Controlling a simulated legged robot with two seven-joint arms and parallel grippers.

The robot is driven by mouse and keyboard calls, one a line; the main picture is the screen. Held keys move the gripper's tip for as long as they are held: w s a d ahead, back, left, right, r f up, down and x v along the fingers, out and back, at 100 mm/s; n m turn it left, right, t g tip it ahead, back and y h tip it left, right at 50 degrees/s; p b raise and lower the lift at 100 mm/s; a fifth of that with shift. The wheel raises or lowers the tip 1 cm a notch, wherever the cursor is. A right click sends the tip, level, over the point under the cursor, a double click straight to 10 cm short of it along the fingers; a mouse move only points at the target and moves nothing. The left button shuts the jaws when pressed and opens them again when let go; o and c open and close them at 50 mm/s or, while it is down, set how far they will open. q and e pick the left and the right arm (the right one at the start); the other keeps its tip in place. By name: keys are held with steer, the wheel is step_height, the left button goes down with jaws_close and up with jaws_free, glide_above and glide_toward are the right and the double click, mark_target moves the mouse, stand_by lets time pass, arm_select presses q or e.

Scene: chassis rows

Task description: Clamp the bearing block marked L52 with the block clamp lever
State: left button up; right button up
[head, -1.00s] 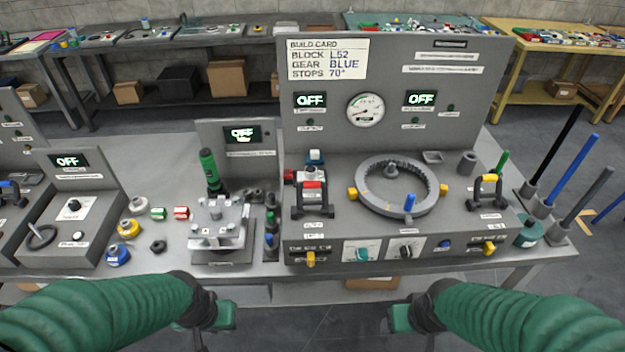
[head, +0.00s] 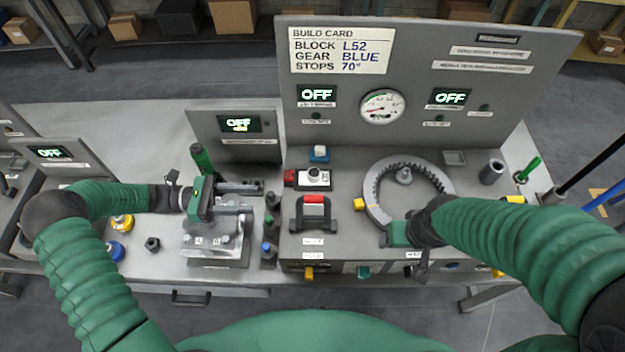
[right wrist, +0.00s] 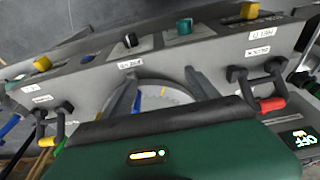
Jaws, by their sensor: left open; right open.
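The build card (head: 340,50) reads block L52, gear blue, stops 70°. I cannot read L52 on any block. My left gripper (head: 245,198) is open over the grey metal fixture (head: 215,247), left of the lever. My right gripper (head: 397,234) is open over the near side of the ring gear (head: 372,185); its fingers show apart in the right wrist view (right wrist: 160,88).
A green-handled tool (head: 201,158) stands behind the fixture. Dark bottles (head: 270,228) stand between fixture and console. A yellow-gripped lever (right wrist: 46,128) shows in the right wrist view. The displays read OFF. Blue and yellow parts lie on the table at left.

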arm_select(q)
steer(key=w, duration=0.1)
arm_select(e)
steer(key=shift+w+f, duration=0.15)
steer(key=shift+w, duration=0.55)
steer(key=shift+w+d, duration=0.15)
steer(key=shift+w, duration=0.05)
arm_select(q)
steer(key=p, duration=0.2)
glide_toward(306, 199)
steer(key=d, duration=0.4)
steer(key=d+p, duration=0.1)
steer(key=d, duration=0.3)
steer(key=d+f+p, duration=0.1)
steer(key=d, duration=0.2)
steer(key=shift+w+d, duration=0.15)
steer(key=shift+w, duration=0.15)
steer(key=shift+d, duration=0.25)
steer(key=shift+w+d+f, duration=0.1)
steer(key=shift+d, duration=0.05)
steer(key=c, duration=0.8)
jaws_close()
arm_select(e)
steer(key=v, duration=0.5)
steer(key=shift+s+d, duration=0.1)
steer(key=shift+s, duration=0.3)
